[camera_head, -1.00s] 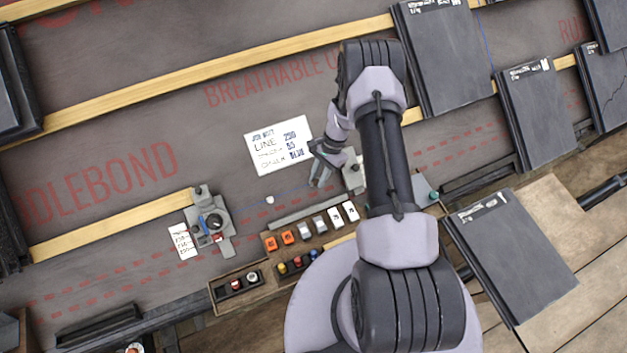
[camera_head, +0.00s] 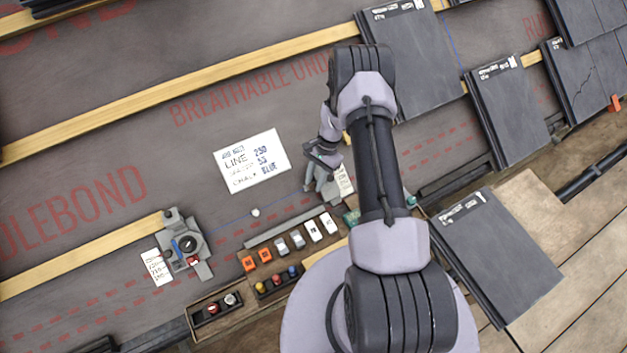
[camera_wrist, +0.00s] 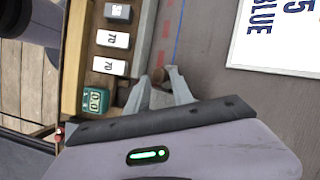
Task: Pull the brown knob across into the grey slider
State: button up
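My gripper (camera_head: 316,182) is low over the dark roof sheet, right of the white card. In the wrist view its two grey fingers (camera_wrist: 158,80) stand a little apart. A small brown piece (camera_wrist: 173,72), which looks like the brown knob, shows at the fingertips; I cannot tell whether they touch it. The knob is not clear in the head view. A long grey rail (camera_head: 284,222) runs along the edge of the wooden tray; it also shows in the wrist view (camera_wrist: 146,45). I cannot tell whether it is the grey slider. A grey device (camera_head: 184,243) with a blue-marked dial sits at lower left.
The wooden tray (camera_head: 222,298) holds orange, grey and white blocks, coloured knobs and a green block (camera_wrist: 96,101). A white card (camera_head: 251,160) lies on the sheet. A small white knob (camera_head: 255,212) lies by a blue line. Slates (camera_head: 497,255) and battens stand right and behind.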

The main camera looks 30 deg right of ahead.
jog(key=shift+o, duration=1)
jog(key=shift+d, duration=0.1)
jog(key=p+v, duration=0.5)
jog(key=v, duration=1.2)
jog(key=shift+r, duration=0.2)
jog(key=shift+d, duration=0.1)
